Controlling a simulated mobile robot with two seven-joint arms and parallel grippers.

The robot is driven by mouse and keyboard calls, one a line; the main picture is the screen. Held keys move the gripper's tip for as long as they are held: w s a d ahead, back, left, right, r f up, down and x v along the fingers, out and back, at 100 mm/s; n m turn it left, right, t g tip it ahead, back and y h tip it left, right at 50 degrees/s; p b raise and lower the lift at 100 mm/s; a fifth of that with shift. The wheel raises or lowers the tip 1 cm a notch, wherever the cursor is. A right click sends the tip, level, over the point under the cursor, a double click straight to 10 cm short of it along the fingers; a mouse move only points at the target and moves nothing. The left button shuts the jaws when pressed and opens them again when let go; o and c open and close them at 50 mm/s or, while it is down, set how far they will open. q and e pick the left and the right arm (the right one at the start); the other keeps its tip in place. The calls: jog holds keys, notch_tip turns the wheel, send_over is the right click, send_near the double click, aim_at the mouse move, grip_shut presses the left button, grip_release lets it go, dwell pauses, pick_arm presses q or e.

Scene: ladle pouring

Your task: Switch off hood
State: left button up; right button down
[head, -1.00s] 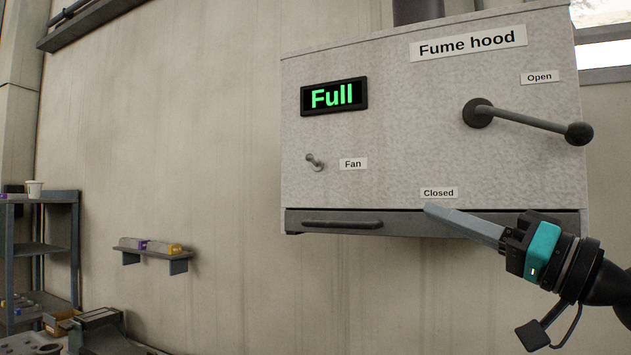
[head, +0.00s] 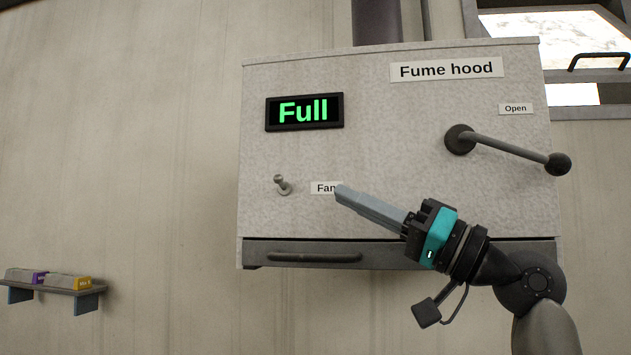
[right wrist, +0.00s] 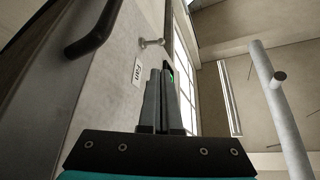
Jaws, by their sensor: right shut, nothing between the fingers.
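A larger lever with a black ball (head: 508,150) points right and slightly down, below the "Open" label. My right gripper (head: 340,192) is shut and empty, its tips overlapping the right end of the "Fan" label in the head view, apart from the switch. My left gripper is out of view.
A dark drawer-like front with a bar handle (head: 314,257) runs along the hood's bottom edge. A small wall shelf (head: 55,290) with boxes is at the lower left. The wall left of the hood is clear.

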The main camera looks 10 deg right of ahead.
aim_at(295, 174)
jog(key=p+x, duration=0.3)
jog(key=x, duration=0.6)
jog(key=shift+a, duration=0.15)
jog(key=shift+w+a+r+p, duration=0.1)
jog(key=shift+a+p, duration=0.1)
jog(key=shift+p, duration=0.1)
jog(key=shift+a, duration=0.15)
